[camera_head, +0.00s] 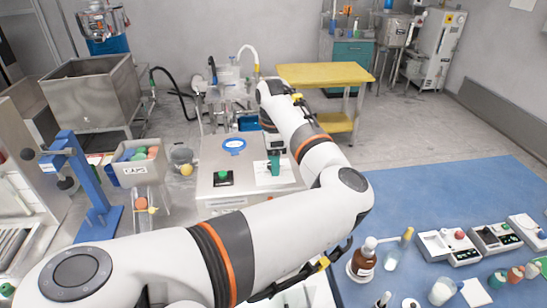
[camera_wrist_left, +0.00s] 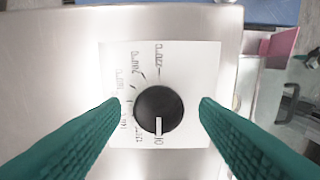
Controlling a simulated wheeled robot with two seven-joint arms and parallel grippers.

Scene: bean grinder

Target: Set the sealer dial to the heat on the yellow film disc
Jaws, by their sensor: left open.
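The sealer is a metal box (camera_head: 250,185) near the middle of the head view. Its black round dial (camera_wrist_left: 159,108) sits on a white marked label (camera_wrist_left: 190,60) in the left wrist view; a white pointer line on the knob points to the bottom of the picture, near a printed mark. The label also shows in the head view (camera_head: 262,181), where my gripper hides the dial. My left gripper (camera_head: 275,166) points down over the label. Its green fingers (camera_wrist_left: 159,112) are open, one on each side of the dial, with gaps to it. I cannot make out a yellow film disc.
A grey bin of balls (camera_head: 137,172) and a blue press (camera_head: 85,185) stand left. A blue table (camera_head: 430,195) holds bottles and small devices at right.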

